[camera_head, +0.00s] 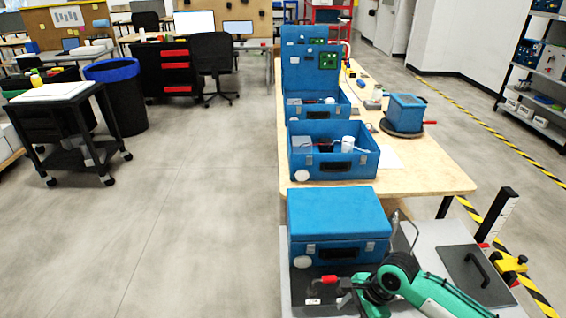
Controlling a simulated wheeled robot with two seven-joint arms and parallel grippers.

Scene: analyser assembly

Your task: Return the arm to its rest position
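A green and black arm, which looks like my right arm, comes in from the lower right corner and bends in front of the closed blue case (338,215). The dark parts at its end, apparently my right gripper (342,288), are low over the grey table (289,262). A small red piece (329,280) shows beside them. I cannot tell whether the fingers are open or shut, or whether they touch the red piece. My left gripper is not in view.
Behind the closed case, an open blue case (364,172) with parts inside stands on the wooden table (430,180). A dark plate with a handle (476,275) lies at the right. A black cart (78,128) stands far left.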

